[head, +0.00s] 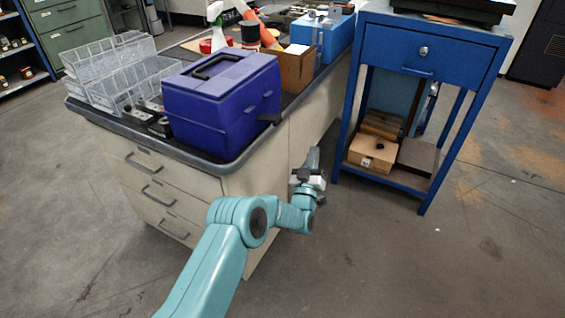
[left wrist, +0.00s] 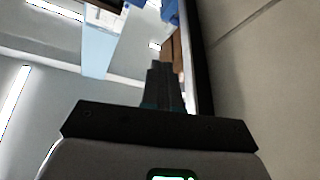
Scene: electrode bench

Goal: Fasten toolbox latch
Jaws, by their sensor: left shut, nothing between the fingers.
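The blue-purple toolbox (head: 215,103) sits on the near end of the bench, its lid down and its black handle (head: 215,66) on top. My left gripper (head: 313,158) is below and to the right of the toolbox, beside the bench and pointing up. In the left wrist view its fingers (left wrist: 164,82) are together with nothing between them. The toolbox is not recognisable in that view. My right gripper is not in view.
Clear plastic bins (head: 110,70) stand left of the toolbox on the bench (head: 190,152). A cardboard box (head: 297,70) and a light blue case (head: 322,38) are behind it. A blue stand (head: 440,55) is at the right, with open floor in front.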

